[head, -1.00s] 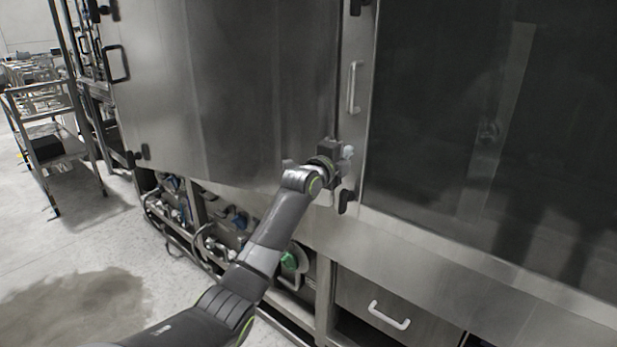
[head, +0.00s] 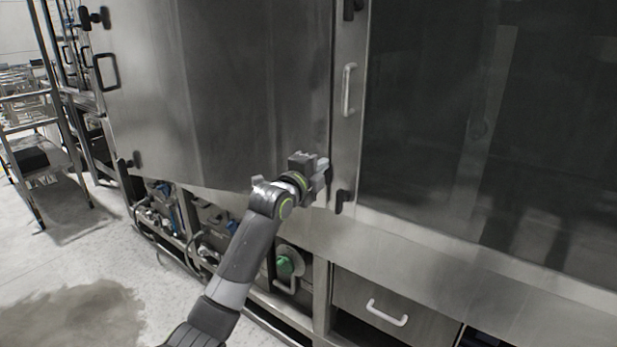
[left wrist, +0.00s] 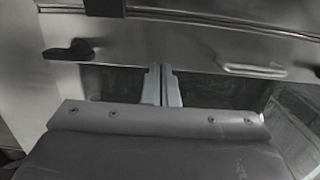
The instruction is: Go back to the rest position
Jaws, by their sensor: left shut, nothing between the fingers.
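My left gripper (head: 320,176) is in front of the tunnel washer (head: 232,90), near the lower right edge of its left steel panel. In the left wrist view its two fingers (left wrist: 164,86) lie together, shut with nothing between them. A black latch (head: 342,200) sits just right of and below the gripper on the frame post. It appears apart from the gripper. My right gripper is in neither view.
A light vertical handle (head: 349,90) is on the post beside the dark glass panel (head: 480,120). A drawer with a handle (head: 387,314) and a green-centred valve (head: 285,265) are below. A wheeled cart (head: 30,155) stands at the left; open floor lies in front of it.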

